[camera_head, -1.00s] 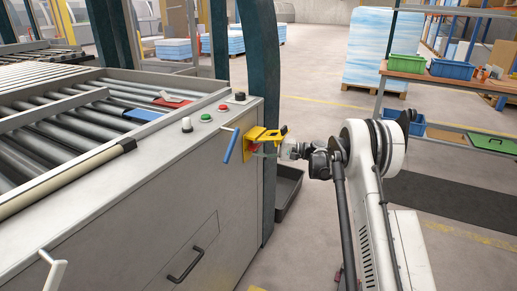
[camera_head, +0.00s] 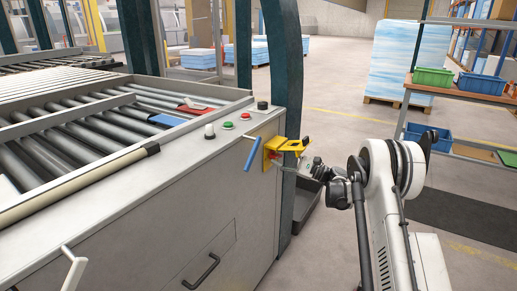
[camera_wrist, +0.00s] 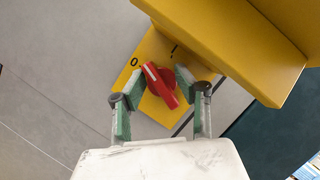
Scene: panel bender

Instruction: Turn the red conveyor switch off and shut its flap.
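The red switch (camera_wrist: 161,85) is a knob on a yellow plate (camera_wrist: 158,108) in the wrist view. Its white line points to the upper left, closer to the "0" mark than to the "I" mark. The yellow flap (camera_wrist: 240,35) stands out from the plate, open, at the upper right; it also shows at the cabinet corner in the head view (camera_head: 289,145). My gripper (camera_wrist: 160,82) has its fingers apart, one on each side of the knob; contact is not clear. In the head view my gripper (camera_head: 308,168) is just right of and below the flap, and the knob is mostly hidden.
A blue handle (camera_head: 251,154) juts out just left of the flap. Push buttons (camera_head: 228,125) and a roller conveyor (camera_head: 85,135) are on top of the cabinet (camera_head: 150,222). A dark post (camera_head: 286,100) stands behind the corner.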

